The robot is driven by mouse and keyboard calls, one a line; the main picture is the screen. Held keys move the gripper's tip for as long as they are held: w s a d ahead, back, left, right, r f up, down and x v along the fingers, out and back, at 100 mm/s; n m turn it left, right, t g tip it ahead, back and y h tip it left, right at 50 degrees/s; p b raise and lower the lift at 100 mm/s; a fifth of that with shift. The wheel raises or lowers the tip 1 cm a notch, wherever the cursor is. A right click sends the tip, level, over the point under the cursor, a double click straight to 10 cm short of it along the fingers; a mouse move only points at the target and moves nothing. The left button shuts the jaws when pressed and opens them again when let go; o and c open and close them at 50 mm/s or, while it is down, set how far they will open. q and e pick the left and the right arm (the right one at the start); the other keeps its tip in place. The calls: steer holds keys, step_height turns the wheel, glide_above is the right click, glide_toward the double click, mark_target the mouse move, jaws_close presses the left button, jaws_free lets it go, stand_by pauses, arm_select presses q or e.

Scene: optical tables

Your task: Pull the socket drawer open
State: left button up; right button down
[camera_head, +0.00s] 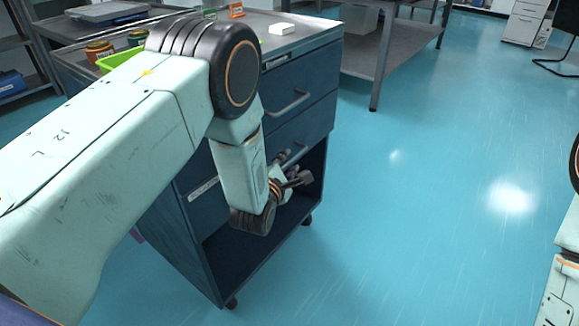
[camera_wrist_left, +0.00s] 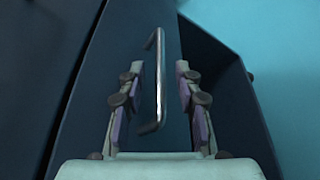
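The dark blue drawer cart (camera_head: 310,82) stands left of centre in the head view. It has an upper drawer with a bar handle (camera_head: 288,104) and a lower drawer whose handle (camera_head: 295,156) is partly behind my left gripper (camera_head: 291,175). Both drawers look closed; no readable label tells which is the socket drawer. In the left wrist view a metal bar handle (camera_wrist_left: 160,82) stands between the two spread fingers, with gaps on both sides. The left gripper is open around it. Only part of my right arm shows at the right edge; its gripper is out of view.
An open compartment (camera_head: 262,232) lies below the drawers. The cart top holds a green bin (camera_head: 118,60), jars and a white block (camera_head: 281,29). A grey table (camera_head: 385,50) stands behind. The blue floor to the right is clear.

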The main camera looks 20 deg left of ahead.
arm_select(q)
steer(key=shift+x, duration=0.8)
steer(key=shift+c, duration=0.4)
jaws_close()
